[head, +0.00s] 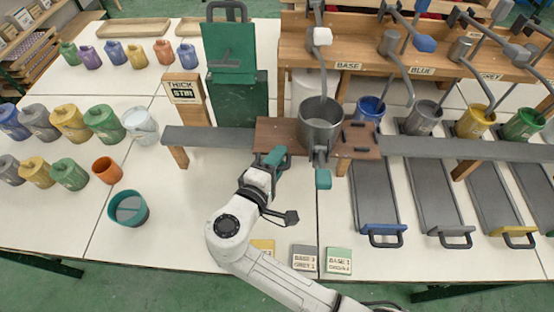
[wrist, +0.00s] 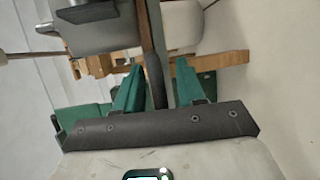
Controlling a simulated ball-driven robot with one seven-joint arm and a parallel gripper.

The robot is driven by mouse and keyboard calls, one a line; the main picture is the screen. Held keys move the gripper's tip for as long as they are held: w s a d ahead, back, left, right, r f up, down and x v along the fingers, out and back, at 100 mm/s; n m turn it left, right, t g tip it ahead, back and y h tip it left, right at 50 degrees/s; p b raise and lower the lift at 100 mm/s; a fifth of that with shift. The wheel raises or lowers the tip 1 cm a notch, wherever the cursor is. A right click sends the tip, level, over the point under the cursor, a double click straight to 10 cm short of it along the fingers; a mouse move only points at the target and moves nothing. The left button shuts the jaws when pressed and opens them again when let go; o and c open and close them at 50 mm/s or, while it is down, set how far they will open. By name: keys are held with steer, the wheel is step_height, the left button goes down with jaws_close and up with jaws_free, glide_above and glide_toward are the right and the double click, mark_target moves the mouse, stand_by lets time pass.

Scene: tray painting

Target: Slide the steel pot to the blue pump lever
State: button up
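The steel pot (head: 320,124) stands on a brown wooden carriage (head: 272,136) on a long grey rail, below the BASE pump. A teal-ended lever (head: 323,179) hangs at its front. The blue pump lever (head: 425,44), with a blue knob, is up on the shelf to the right. My gripper (head: 275,157) is at the carriage's front left, left of the pot. In the wrist view, its teal fingers (wrist: 158,80) stand apart on either side of a dark upright bar (wrist: 152,75), with gaps showing. A grey body, apparently the pot, fills that view's upper left.
The rail (head: 455,148) runs clear to the right of the carriage. Blue, grey, yellow and green cups stand behind it under the pumps. A green stand (head: 230,60) and THICK box (head: 186,88) stand behind left. A teal bowl (head: 128,208) sits front left.

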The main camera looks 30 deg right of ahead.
steer(key=shift+f, duration=0.1)
jaws_close()
